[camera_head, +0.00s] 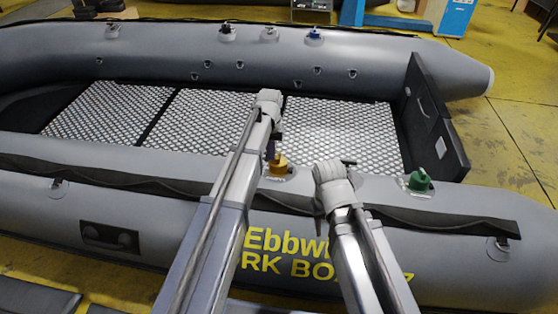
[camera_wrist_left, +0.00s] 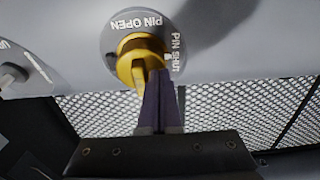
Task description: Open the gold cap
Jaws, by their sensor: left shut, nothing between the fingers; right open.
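The gold cap (camera_head: 278,165) sits on the near tube of the grey boat. In the left wrist view the gold cap (camera_wrist_left: 138,58) is in a round grey plate lettered PIN OPEN and PIN SHUT, and its raised tab points down the picture. My left gripper (camera_head: 270,150) is over the cap. Its purple fingers (camera_wrist_left: 158,76) are shut on nothing, their tips right beside the tab. I cannot tell if they touch it. My right gripper (camera_head: 319,205) is open over the near tube, right of the gold cap, its fingers mostly hidden by its own wrist.
A green cap (camera_head: 420,180) stands on the near tube further right. White, grey and blue caps (camera_head: 314,34) line the far tube. A grey lever with lettering (camera_wrist_left: 15,75) shows at the left wrist view's edge. The patterned boat floor (camera_head: 345,130) is clear.

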